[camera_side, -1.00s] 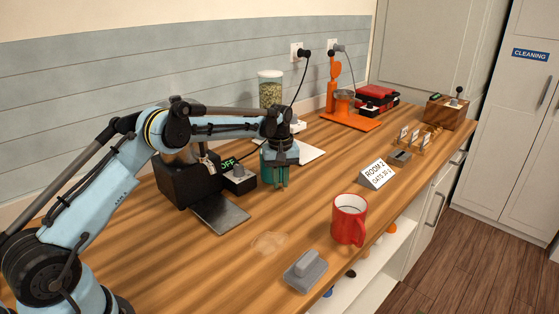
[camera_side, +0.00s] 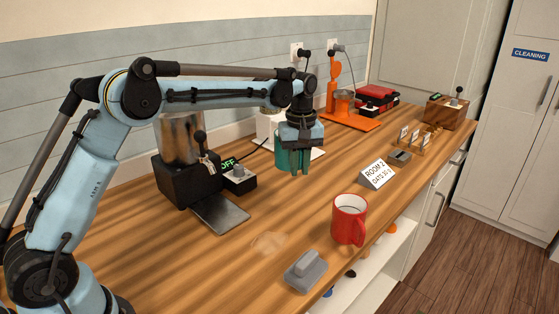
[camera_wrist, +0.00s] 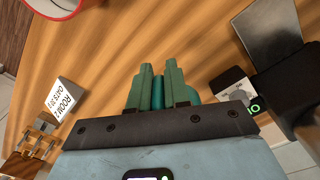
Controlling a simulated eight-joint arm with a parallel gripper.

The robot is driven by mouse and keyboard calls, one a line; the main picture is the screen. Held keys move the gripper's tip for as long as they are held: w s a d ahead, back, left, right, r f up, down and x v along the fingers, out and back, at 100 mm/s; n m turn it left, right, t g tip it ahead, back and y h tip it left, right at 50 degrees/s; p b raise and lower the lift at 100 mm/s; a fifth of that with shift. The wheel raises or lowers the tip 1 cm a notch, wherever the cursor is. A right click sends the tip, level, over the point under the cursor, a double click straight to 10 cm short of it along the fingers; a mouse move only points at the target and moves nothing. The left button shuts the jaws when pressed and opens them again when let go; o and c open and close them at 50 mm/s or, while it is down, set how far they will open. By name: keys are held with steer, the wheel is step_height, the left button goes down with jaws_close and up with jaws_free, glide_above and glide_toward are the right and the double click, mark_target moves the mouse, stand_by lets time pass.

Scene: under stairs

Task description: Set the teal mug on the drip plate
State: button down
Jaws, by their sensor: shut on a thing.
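My gripper (camera_side: 297,168) has green fingers and is shut on the teal mug (camera_side: 284,160), most of which the fingers and wrist hide. In the wrist view, a bit of the teal mug (camera_wrist: 191,94) shows behind the fingers of my gripper (camera_wrist: 162,75). I cannot tell how far the mug is above the counter. The drip plate (camera_side: 221,214) is a flat grey metal plate in front of the black machine (camera_side: 187,187), to the left of and nearer than my gripper. The bare drip plate (camera_wrist: 267,35) also shows at the wrist view's top right.
A red mug (camera_side: 347,220) and a grey block-shaped item (camera_side: 305,271) stand near the counter's front edge. The ROOM 2 sign (camera_side: 377,173) is right of my gripper. A switch box (camera_side: 239,180) adjoins the machine.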

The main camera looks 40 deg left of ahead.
step_height(320, 180, up, 12)
steer(key=s+r, duration=0.1)
steer(key=s+a+r+n, duration=0.2)
steer(key=s+a, duration=0.1)
steer(key=s, duration=0.8)
steer(key=s+a+r+n, duration=0.1)
steer(key=s+a+r, duration=0.1)
steer(key=s, duration=1)
steer(key=s+f+n, duration=0.2)
steer(key=s+f, duration=0.3)
steer(key=s, duration=0.5)
step_height(320, 180, down, 20)
steer(key=shift+w+d+f, duration=0.1)
steer(key=shift+d, duration=0.05)
steer(key=w, duration=1.8)
steer(key=shift+w, duration=0.1)
steer(key=shift+f, duration=0.35)
